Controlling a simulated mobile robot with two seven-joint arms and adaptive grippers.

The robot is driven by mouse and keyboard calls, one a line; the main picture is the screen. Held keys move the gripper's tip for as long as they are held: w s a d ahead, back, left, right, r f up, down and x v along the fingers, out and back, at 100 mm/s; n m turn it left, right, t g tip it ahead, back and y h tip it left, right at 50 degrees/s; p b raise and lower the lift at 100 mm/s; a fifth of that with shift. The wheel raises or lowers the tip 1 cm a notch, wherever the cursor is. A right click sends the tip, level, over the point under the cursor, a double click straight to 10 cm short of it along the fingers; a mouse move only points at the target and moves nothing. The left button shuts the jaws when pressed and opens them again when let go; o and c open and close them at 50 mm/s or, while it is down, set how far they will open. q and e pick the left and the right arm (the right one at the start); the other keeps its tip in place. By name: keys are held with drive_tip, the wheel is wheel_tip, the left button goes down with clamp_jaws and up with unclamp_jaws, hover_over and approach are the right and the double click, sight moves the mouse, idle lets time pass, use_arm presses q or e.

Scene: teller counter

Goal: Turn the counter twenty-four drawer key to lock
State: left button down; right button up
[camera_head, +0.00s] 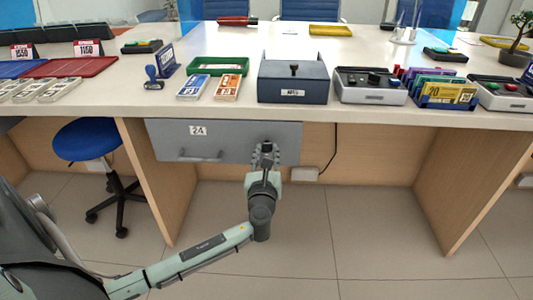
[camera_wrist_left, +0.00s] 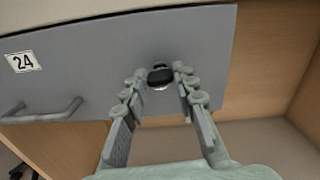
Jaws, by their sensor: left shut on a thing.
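The grey drawer (camera_head: 225,142) under the counter carries a label reading 24 (camera_head: 198,130) and a bar handle (camera_head: 200,156). In the left wrist view the drawer front (camera_wrist_left: 100,70) shows the same label (camera_wrist_left: 22,62) and the handle (camera_wrist_left: 45,115) at the left. The key (camera_wrist_left: 160,76) has a dark head and sits in a round lock on the right part of the drawer front. My left gripper (camera_wrist_left: 158,80) is shut on the key head, one finger on each side. In the head view my left gripper (camera_head: 265,152) hides the key. My right gripper is not in view.
The counter top (camera_head: 230,112) overhangs the drawer. On it stand a dark box (camera_head: 292,88), a green tray (camera_head: 216,65) and a card rack (camera_head: 446,92). A blue stool (camera_head: 85,139) stands at the left. Wooden panels (camera_head: 157,185) flank the open knee space.

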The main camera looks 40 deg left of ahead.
use_arm(q)
drive_tip(key=shift+n, duration=0.8)
drive_tip(key=shift+f+n+b, duration=0.1)
drive_tip(key=shift+n+b, duration=0.25)
drive_tip(key=shift+n, duration=0.05)
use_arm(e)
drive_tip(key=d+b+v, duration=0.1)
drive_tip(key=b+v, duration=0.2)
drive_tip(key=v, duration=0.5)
use_arm(q)
drive_tip(key=shift+a+n+b, duration=0.15)
drive_tip(key=shift+n+b, duration=1.75)
drive_tip(key=shift+n, duration=5.4)
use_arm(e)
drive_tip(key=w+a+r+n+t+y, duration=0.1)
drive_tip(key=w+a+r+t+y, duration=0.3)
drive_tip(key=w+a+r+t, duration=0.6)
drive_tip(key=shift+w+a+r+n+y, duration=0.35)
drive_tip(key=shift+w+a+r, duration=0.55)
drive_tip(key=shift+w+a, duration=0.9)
